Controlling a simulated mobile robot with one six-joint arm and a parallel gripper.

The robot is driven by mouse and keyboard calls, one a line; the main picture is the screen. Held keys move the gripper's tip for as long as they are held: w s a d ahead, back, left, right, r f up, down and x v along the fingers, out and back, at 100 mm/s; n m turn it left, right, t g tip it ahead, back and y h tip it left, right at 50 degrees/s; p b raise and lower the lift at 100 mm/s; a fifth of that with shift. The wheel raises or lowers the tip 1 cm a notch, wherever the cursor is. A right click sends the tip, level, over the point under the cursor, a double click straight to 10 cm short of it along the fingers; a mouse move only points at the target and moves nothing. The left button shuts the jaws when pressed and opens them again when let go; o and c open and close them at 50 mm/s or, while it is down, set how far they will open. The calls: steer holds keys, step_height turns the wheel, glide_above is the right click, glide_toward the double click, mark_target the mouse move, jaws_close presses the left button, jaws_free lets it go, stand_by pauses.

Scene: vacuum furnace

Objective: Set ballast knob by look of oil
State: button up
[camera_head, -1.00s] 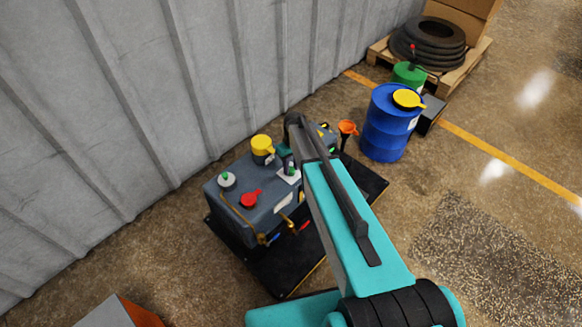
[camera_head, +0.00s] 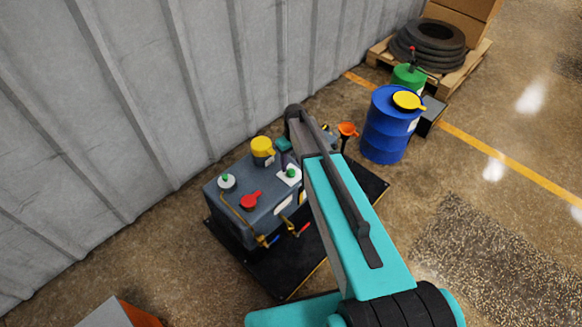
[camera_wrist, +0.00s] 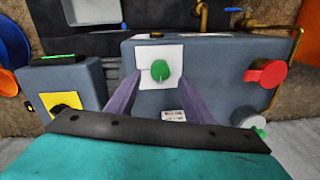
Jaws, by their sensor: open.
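A green knob (camera_head: 291,173) stands on a white plate (camera_head: 281,180) on top of the grey pump box (camera_head: 265,190). In the wrist view the knob (camera_wrist: 160,70) has a narrow raised grip, and its white plate (camera_wrist: 147,54) is plain. My gripper (camera_wrist: 161,77) is open, its two purple fingers apart on either side of the knob's near side. I cannot tell whether they touch anything. In the head view my gripper (camera_head: 284,160) is just behind the knob, partly hidden by my arm. A pale panel (camera_head: 283,205) shows on the box's front; the oil's look cannot be made out.
A red knob (camera_head: 250,201), a yellow cap (camera_head: 262,147) and a small green-topped fitting (camera_head: 227,181) stand on the box. Brass pipes run along its front. An orange funnel (camera_head: 347,129) and a blue drum (camera_head: 390,125) are beyond. A corrugated wall is behind.

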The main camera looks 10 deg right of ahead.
mark_target(293, 170)
step_height(293, 170, up, 10)
steer(key=shift+d, duration=0.25)
stand_by(0.3)
steer(key=shift+w, duration=0.1)
stand_by(0.3)
steer(key=s+a+f+g, duration=0.1)
steer(key=s+f+g, duration=0.3)
steer(key=s+f, duration=1.5)
steer(key=s+f+m, duration=0.2)
steer(key=s, duration=1)
steer(key=s+f+m+g+p, duration=0.1)
steer(key=s+f+m, duration=0.1)
steer(key=s, duration=0.9)
steer(key=shift+s+d+f+m+h, duration=0.15)
steer(key=shift+s+f+m+h, duration=0.15)
steer(key=shift+s+f, duration=0.15)
steer(key=shift+c, duration=0.4)
